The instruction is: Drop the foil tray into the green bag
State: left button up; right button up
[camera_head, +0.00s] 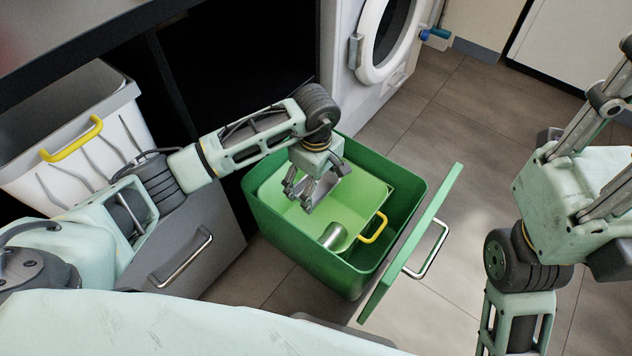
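The green bag appears as a light green liner (370,190) with a yellow handle, inside a dark green bin in a pulled-out drawer. My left gripper (312,194) points down over the liner's opening. A thin silver-grey piece (320,187), which looks like the foil tray, shows at its fingers, partly hidden by them. I cannot tell whether the fingers grip it or it lies behind them. A shiny metal cylinder (334,236) lies inside the liner near the yellow handle. My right arm is at the right; its gripper is out of view.
The dark green bin (310,255) has a green drawer front (420,240) with a metal handle on its right. A white washing machine (350,75) stands behind. Tiled floor is clear at right.

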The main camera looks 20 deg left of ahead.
aim_at(316, 191)
pick_arm(q)
jog(key=o, duration=0.7)
jog(key=shift+o, duration=0.2)
jog(key=shift+r, duration=0.5)
notch_tip(316, 191, up, 7)
jog(key=shift+f, duration=0.2)
